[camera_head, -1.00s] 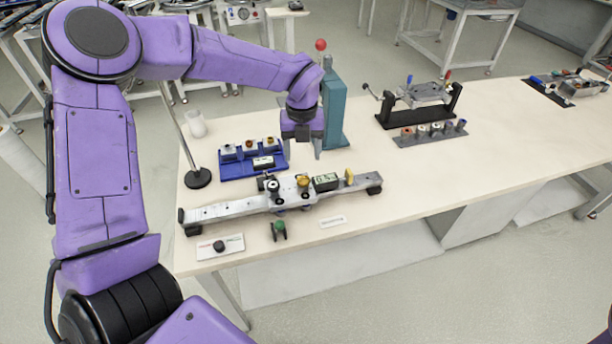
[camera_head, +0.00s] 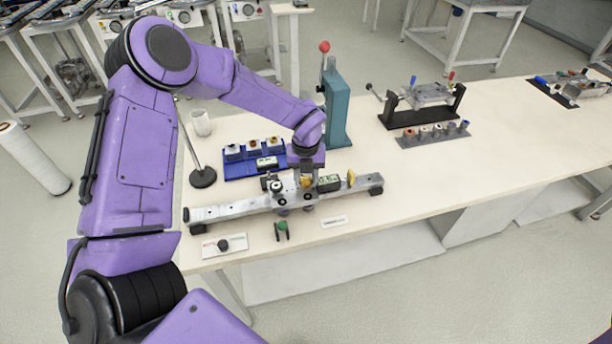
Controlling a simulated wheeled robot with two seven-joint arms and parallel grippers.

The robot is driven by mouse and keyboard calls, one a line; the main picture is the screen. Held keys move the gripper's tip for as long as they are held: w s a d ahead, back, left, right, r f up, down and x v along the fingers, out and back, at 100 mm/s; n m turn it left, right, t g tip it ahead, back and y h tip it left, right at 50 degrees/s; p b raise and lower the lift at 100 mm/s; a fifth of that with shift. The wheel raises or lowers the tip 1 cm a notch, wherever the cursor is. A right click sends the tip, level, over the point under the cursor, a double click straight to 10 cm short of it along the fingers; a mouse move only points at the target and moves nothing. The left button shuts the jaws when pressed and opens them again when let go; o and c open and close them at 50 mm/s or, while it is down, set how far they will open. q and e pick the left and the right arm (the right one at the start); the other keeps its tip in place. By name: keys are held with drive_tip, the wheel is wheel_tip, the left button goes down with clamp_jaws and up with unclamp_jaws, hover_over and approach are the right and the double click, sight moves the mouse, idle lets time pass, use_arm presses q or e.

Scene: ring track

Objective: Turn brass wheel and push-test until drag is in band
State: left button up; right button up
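The brass wheel (camera_head: 305,181) sits on top of a grey carriage (camera_head: 290,195) on the long metal rail (camera_head: 235,208) near the front of the bench. My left gripper (camera_head: 306,177) points down right at the brass wheel and partly hides it. Its fingertips are too small and covered to tell whether they close on the wheel. A small dark display box (camera_head: 329,183) is on the rail just right of the wheel; I cannot read it. A yellow piece (camera_head: 351,177) stands upright farther right. My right gripper is not in view.
A blue tray (camera_head: 240,171) with small parts lies behind the rail. A teal press (camera_head: 336,110) with a red-knobbed lever stands behind my gripper. A green-topped tool (camera_head: 281,229) and a card with a black knob (camera_head: 223,244) lie in front.

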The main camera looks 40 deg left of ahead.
sight(306, 181)
use_arm(q)
drive_tip(key=shift+m, duration=0.4)
drive_tip(key=shift+m+p, duration=0.4)
drive_tip(key=shift+m, duration=2.2)
drive_tip(key=o, duration=1.1)
drive_tip(key=shift+c, duration=0.2)
wheel_tip(306, 181, up, 11)
drive_tip(key=b, duration=0.2)
drive_tip(key=shift+f, duration=0.2)
